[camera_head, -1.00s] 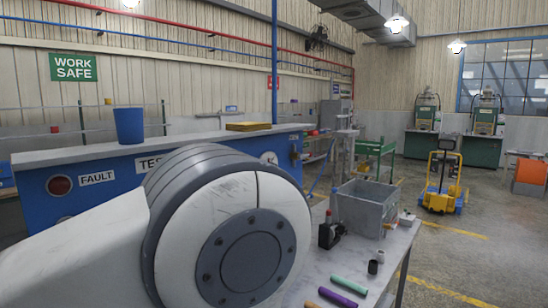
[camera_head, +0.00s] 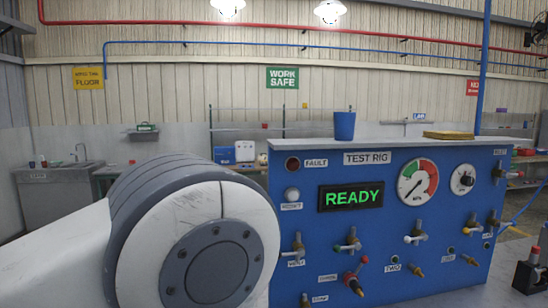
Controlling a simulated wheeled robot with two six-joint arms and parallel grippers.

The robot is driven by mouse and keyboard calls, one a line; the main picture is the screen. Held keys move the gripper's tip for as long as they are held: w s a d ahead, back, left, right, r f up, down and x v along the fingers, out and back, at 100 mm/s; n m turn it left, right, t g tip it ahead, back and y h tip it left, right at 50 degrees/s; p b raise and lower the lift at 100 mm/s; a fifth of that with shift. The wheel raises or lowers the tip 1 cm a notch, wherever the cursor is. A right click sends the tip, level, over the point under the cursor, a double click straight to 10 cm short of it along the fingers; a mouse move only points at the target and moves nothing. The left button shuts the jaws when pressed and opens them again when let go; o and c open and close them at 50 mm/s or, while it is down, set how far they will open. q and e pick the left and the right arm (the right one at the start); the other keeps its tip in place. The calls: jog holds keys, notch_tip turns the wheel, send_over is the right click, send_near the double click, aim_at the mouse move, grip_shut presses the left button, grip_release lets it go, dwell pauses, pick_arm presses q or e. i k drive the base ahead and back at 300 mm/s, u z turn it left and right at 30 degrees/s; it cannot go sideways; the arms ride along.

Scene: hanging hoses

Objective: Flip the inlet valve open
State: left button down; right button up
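The blue test rig panel (camera_head: 440,200) stands in front of me, with a lit green READY display (camera_head: 351,196). Several small valves with levers are on it: one at the lower left (camera_head: 298,247), one in the middle (camera_head: 351,240), one right of it (camera_head: 416,234) and one at the right edge (camera_head: 493,220). Their labels are too small to read surely, so I cannot tell which is the inlet valve. My own white and grey arm joint covers the lower left of the view. Neither gripper shows.
A pressure gauge (camera_head: 418,182) and a smaller dial (camera_head: 462,179) are on the panel. A red-handled fitting (camera_head: 355,278) sticks out low on it. A blue cup (camera_head: 344,126) and a yellow item (camera_head: 448,135) stand on top. A black device (camera_head: 531,270) is at the lower right.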

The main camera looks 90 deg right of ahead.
aim_at(519, 174)
jog(key=k, duration=2.35)
jog(key=z, duration=3.05)
